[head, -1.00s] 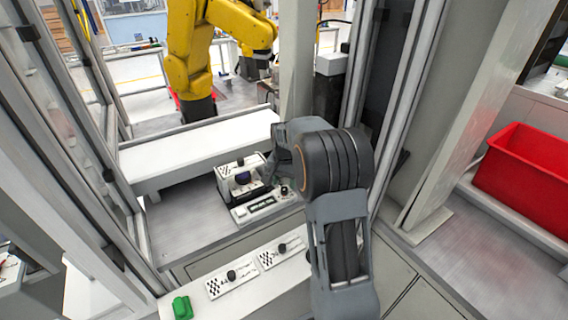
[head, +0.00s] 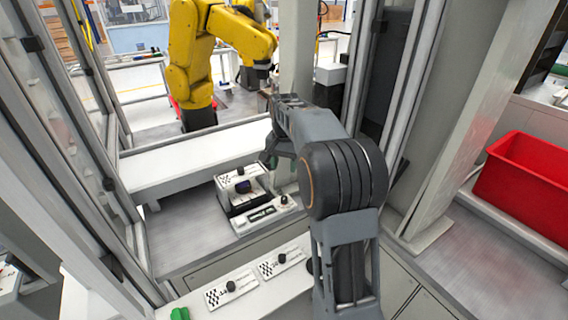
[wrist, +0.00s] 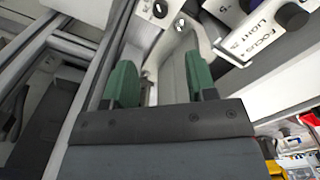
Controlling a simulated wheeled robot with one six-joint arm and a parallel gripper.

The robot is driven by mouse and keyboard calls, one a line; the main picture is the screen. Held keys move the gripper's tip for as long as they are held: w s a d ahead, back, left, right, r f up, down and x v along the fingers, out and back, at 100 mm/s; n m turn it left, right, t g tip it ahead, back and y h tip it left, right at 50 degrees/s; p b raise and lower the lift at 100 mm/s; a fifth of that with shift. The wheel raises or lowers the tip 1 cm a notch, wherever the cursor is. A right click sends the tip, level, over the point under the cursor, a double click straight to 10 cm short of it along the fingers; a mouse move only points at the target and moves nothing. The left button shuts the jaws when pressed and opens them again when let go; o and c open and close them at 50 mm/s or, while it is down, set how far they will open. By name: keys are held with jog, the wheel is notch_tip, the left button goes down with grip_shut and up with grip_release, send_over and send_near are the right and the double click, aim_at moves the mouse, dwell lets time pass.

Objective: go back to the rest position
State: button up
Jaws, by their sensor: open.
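My gripper shows in the wrist view (wrist: 162,82) with its two green fingers apart and nothing between them. In the head view my grey arm reaches forward from the lower right, and the gripper end (head: 271,158) is partly hidden behind the arm. It appears just right of a white control box with a dark knob (head: 242,184). I cannot tell the exact gap between them. Part of a white panel with knobs and lettering (wrist: 262,28) shows beyond the fingers in the wrist view.
A white panel with a display (head: 262,214) sits before the box. Two labelled knob panels (head: 232,289) lie on the front ledge, near a green object (head: 180,314). Cabinet posts stand at both sides. A yellow robot arm (head: 190,60) stands behind; a red bin (head: 525,185) is at right.

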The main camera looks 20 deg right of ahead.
dwell(0.3)
jog(key=s+a+f+n+t, duration=0.1)
jog(key=s+a+n, duration=0.3)
jog(key=s, duration=0.7)
jog(key=s+a+f+n+t, duration=0.1)
jog(key=s+a+n+t, duration=0.1)
jog(key=s+a+n, duration=0.2)
jog(key=s+a, duration=0.3)
jog(key=s, duration=0.4)
jog(key=shift+s+f+n+t, duration=0.15)
jog(key=shift+f+n+t, duration=0.15)
jog(key=shift+n+t, duration=0.1)
jog(key=shift+c, duration=0.5)
